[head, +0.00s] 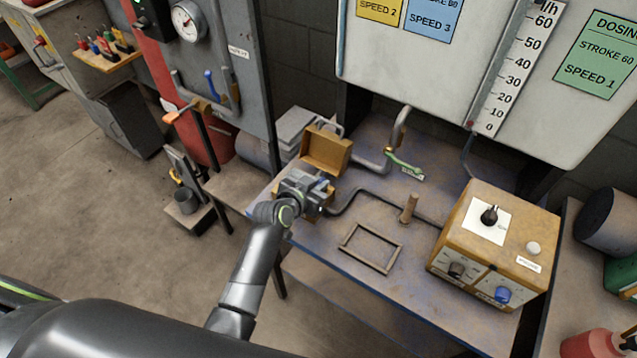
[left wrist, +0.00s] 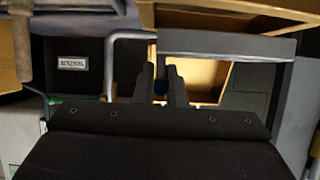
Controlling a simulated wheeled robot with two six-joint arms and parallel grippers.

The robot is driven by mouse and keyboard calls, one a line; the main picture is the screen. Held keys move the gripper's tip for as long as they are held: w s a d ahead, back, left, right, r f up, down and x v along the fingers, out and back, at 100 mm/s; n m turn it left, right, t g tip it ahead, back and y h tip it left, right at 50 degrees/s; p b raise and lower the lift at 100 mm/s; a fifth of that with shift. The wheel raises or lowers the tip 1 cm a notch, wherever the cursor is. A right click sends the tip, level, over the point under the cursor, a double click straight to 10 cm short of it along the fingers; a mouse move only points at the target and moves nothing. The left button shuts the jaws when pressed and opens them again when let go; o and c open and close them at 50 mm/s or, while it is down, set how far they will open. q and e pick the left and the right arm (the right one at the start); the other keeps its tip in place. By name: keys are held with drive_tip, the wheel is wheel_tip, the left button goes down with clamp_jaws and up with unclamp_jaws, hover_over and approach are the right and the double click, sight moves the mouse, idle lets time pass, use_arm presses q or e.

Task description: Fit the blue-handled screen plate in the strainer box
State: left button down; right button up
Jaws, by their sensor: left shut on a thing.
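The strainer box (head: 325,148) is an ochre box with its lid raised, at the back left of the blue bench in the head view. My left gripper (head: 318,190) is right in front of it and covers its lower part. In the left wrist view my fingers (left wrist: 164,84) are close together, with a small blue piece, the handle of the screen plate (left wrist: 159,88), between them. The ochre inside of the box (left wrist: 205,75) shows beyond the fingers. The plate itself is mostly hidden, so I cannot tell its tilt or whether it touches the box. My right gripper is not in view.
An empty rectangular frame (head: 370,248) lies on the bench (head: 330,262). A short upright peg (head: 408,208) and an ochre control box (head: 495,245) are to the right. The bench front is clear.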

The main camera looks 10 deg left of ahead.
use_arm(q)
drive_tip(key=shift+r, duration=0.2)
drive_tip(key=shift+f, duration=0.25)
drive_tip(key=shift+f+b, duration=0.3)
drive_tip(key=shift+b, duration=0.05)
idle(0.6)
drive_tip(key=shift+f, duration=0.15)
drive_tip(key=shift+f+b, duration=1.05)
drive_tip(key=shift+f, duration=0.05)
drive_tip(key=c, duration=1.4)
unclamp_jaws()
